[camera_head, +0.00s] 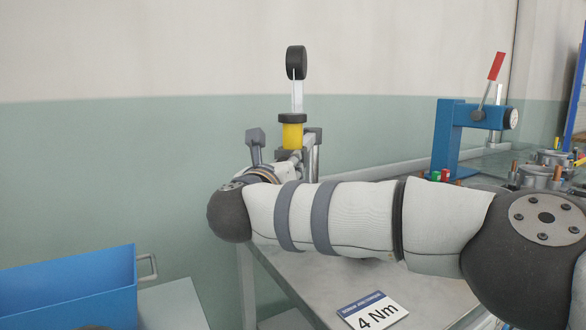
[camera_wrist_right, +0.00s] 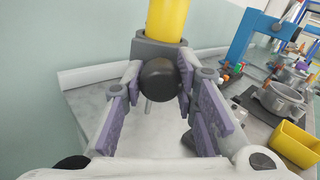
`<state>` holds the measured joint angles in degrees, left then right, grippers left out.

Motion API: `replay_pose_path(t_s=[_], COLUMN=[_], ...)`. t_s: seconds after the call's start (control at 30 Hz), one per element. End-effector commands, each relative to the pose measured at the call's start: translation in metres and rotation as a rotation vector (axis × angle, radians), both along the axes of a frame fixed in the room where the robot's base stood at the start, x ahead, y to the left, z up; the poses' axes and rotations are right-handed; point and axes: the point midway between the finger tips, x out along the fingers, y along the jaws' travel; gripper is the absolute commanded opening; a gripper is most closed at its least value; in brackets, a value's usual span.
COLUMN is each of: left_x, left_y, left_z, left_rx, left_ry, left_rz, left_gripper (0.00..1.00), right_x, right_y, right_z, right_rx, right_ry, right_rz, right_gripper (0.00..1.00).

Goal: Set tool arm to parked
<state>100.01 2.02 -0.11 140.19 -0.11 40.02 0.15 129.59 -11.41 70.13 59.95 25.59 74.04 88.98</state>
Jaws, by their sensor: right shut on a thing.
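The tool arm (camera_head: 292,135) stands on the far part of the grey table, with a yellow cylinder, a dark collar and a grey upright topped by a black round piece. Its yellow cylinder (camera_wrist_right: 167,18) and a dark round knob (camera_wrist_right: 158,80) below it also show in the right wrist view. My right gripper (camera_wrist_right: 158,84) has its purple-padded fingers on either side of the knob and is shut on it. In the head view my right arm crosses the front and hides most of the gripper and the lower tool. My left gripper is not in view.
A blue press (camera_head: 448,135) with a red-handled lever stands at the right. A "4 Nm" sign (camera_head: 372,310) lies on the table's near edge. A blue bin (camera_head: 70,285) is at lower left. A yellow bin (camera_wrist_right: 297,143) shows in the wrist view.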

Motion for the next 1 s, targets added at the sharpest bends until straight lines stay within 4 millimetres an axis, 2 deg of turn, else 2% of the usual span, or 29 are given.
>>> replay_pose_path(t_s=[0.37,0.4,0.47,0.5,0.83,0.93,1.0], left_x=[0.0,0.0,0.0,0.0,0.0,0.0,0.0], left_y=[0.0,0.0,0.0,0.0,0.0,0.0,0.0], left_z=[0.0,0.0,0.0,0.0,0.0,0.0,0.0], left_rx=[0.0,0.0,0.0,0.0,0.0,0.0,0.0], left_ry=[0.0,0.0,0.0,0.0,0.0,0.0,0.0], left_rz=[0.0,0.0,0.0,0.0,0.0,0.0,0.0], left_gripper=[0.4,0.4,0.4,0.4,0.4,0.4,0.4], right_x=[-0.001,-0.001,-0.001,-0.001,-0.005,-0.021,-0.041], right_y=[0.005,0.005,0.005,0.005,0.004,0.007,0.011], right_z=[0.002,0.002,0.002,0.002,0.001,0.001,0.002], right_rx=[0.0,0.0,0.0,0.0,-0.001,-0.001,-0.002], right_ry=[-0.002,-0.002,-0.003,-0.003,-0.002,-0.001,-0.002], right_rz=[0.01,0.01,0.011,0.01,0.005,0.007,0.011], right_gripper=[0.0,0.31,0.45,0.48,0.48,0.48,0.48])
